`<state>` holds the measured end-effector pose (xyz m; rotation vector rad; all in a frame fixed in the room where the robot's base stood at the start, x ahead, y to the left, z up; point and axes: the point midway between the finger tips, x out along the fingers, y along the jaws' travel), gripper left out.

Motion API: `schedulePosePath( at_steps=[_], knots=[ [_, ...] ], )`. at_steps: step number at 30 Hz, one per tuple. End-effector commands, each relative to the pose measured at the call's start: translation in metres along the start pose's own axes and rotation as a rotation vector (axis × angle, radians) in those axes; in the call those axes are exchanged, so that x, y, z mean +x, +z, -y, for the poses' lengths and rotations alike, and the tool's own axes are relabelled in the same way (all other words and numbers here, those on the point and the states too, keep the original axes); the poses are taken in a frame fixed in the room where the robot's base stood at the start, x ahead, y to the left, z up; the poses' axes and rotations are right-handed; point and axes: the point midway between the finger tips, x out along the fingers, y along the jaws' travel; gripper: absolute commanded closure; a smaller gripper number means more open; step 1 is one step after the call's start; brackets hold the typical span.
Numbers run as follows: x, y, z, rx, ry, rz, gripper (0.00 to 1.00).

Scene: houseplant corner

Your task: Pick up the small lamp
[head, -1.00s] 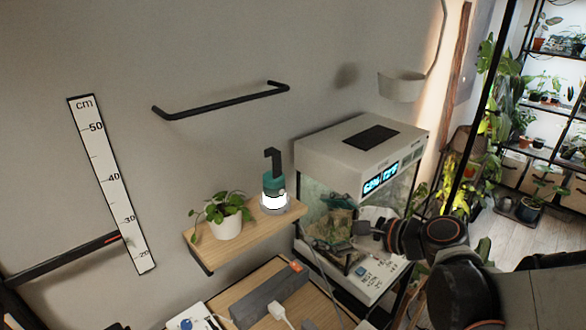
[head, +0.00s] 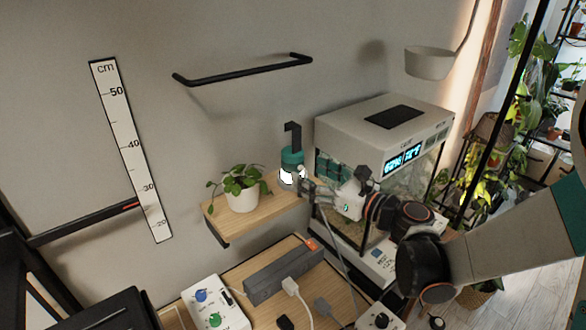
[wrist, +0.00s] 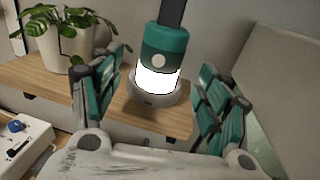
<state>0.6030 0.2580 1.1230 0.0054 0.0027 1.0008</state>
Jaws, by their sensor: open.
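The small lamp (head: 291,158) stands upright on a small wooden wall shelf (head: 219,222), with a teal top, a lit white band, a grey base and a dark hook above. In the wrist view the lamp (wrist: 163,50) stands between my two teal-padded fingers, a little beyond their tips. My gripper (wrist: 160,95) is open and empty, with a finger to either side of the lamp and apart from it. In the head view my gripper (head: 305,185) is at the shelf's right end and hides part of the lamp's lower body.
A potted plant (head: 243,198) stands left of the lamp on the same shelf. A white-topped terrarium (head: 350,130) with a display is close on the right. A black wall bar (head: 245,72) is above. Below, a desk holds a power strip (head: 284,275) and a control box (head: 212,305).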

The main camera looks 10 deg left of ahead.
Motion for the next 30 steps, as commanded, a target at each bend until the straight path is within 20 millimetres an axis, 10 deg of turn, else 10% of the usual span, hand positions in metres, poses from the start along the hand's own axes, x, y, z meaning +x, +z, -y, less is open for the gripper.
schedulePosePath(
  at_steps=[26,30],
  knots=[
    [0.067,0.003,0.002,-0.002,-0.001,-0.001,0.31],
    [0.067,0.003,0.002,-0.002,-0.001,-0.001,0.56]
  ],
)
